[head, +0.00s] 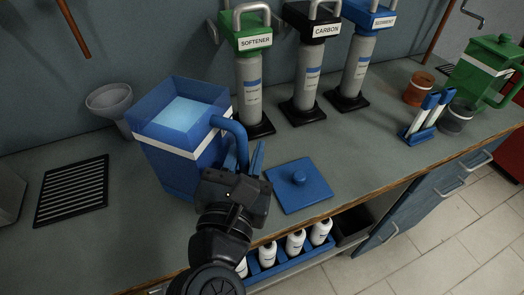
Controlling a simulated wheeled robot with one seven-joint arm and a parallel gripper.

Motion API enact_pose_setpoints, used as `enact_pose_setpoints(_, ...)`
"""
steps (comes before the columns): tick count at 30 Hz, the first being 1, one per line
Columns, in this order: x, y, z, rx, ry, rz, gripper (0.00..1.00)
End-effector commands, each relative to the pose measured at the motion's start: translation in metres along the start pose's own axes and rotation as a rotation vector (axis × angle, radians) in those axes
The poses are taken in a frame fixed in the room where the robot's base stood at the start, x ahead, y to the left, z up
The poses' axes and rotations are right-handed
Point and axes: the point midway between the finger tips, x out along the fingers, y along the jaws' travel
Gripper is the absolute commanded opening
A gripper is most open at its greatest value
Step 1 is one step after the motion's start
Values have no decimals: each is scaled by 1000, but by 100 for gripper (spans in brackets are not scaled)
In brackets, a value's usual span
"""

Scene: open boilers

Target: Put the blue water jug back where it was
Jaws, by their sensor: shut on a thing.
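The blue water jug (174,160) is in the left middle of the head view, open at the top with pale blue water (184,112) inside. It has a white band and a handle (236,136) on its right side. My gripper (250,160) is at that handle and shut on it. Its fingers partly hide the lower handle. The jug looks slightly tilted, and I cannot tell whether its base touches the counter. A square blue lid (298,185) with a round knob lies flat on the counter to the right of my gripper.
Softener (250,85), carbon (308,75) and sediment (357,70) filters stand behind. A black grate (72,190) and a grey funnel (110,101) are left. A green jug (487,68) and brown cup (419,88) are right. White bottles (295,241) sit below the counter edge.

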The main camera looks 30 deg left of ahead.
Motion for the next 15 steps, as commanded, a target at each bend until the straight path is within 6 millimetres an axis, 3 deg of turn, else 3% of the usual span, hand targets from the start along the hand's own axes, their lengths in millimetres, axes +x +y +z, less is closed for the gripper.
enact_pose_setpoints(2,0,2,2,7,-7,3,0)
enact_pose_setpoints(9,0,-2,-26,3,-5,3,0)
enact_pose_setpoints(15,0,-3,-36,6,-7,2,0)
